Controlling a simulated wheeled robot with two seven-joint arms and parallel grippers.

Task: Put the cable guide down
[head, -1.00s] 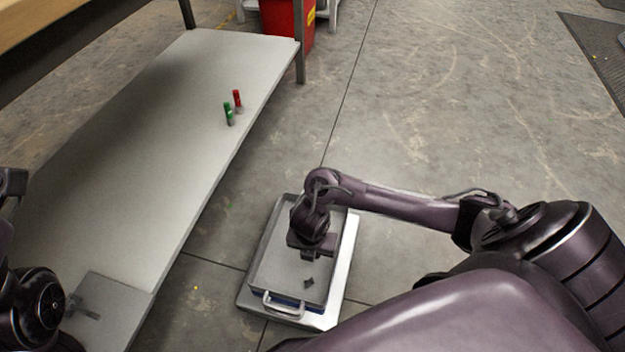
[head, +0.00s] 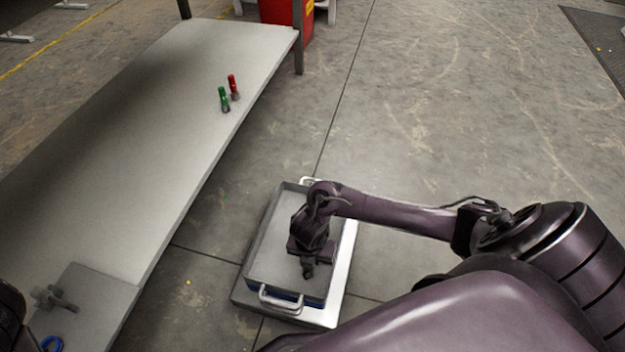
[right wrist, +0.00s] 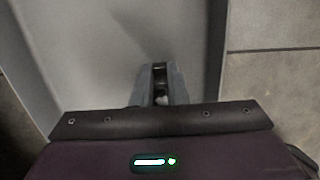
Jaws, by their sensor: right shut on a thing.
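My right gripper (head: 307,268) is over the grey tray (head: 268,262), low near its handle end. It is shut on a small dark piece, which I take to be the cable guide. In the right wrist view the fingers (right wrist: 160,88) are close together, with the dark piece (right wrist: 160,72) between them. Most of the piece is hidden by the fingers, and I cannot tell whether it touches the tray floor. Only part of my left arm shows at the lower left edge; its gripper is out of view.
The tray sits on a pale low platform (head: 340,290) on the concrete floor. A long grey bench (head: 140,130) on the left holds a green-topped piece (head: 223,97) and a red-topped piece (head: 233,84). A grey part (head: 52,298) and blue ring (head: 52,343) lie at its near end.

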